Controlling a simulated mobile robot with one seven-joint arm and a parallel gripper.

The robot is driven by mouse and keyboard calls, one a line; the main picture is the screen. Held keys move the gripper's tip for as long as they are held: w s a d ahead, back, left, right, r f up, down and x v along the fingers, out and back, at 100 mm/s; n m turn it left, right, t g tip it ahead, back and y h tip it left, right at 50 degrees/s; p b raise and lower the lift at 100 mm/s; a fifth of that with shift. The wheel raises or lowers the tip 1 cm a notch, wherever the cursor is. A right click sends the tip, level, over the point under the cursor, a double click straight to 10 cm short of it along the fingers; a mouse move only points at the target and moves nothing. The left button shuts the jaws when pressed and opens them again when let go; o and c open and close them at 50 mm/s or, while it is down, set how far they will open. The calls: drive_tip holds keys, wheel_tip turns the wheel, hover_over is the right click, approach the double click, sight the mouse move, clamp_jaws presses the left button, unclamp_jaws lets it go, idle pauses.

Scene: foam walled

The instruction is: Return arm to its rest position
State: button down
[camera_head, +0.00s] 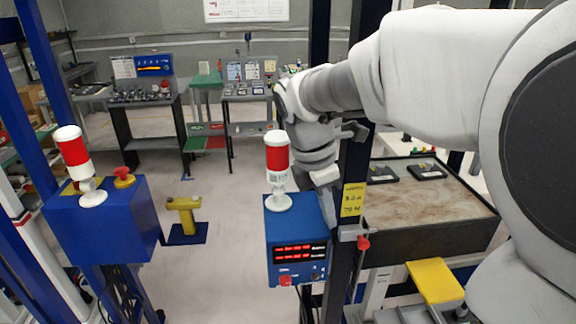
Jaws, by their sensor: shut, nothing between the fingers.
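My arm (430,65) reaches in from the right edge and stretches across the upper right towards the middle of the head view. It bends down at the wrist (315,135). My gripper (325,178) points down at the arm's end, close behind the blue box with the red and white lamp. It is shut and holds nothing that shows. Its fingertips are largely hidden by the box and the dark post.
The blue box (283,235) bears a red-white lamp (278,165). A dark post (352,190) stands beside my wrist. A brown-topped workbench (430,205) is at right. Another blue box (100,222) and a yellow stand (185,215) are at left. Open floor (235,195) lies between.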

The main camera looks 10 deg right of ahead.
drive_tip(key=s+m+t+y, duration=0.2)
drive_tip(key=s+m+t, duration=0.3)
drive_tip(key=s+m, duration=0.9)
drive_tip(key=r+m, duration=0.1)
drive_tip(key=m, duration=0.5)
drive_tip(key=shift+s+d+y, duration=0.35)
drive_tip(key=shift+y, duration=0.05)
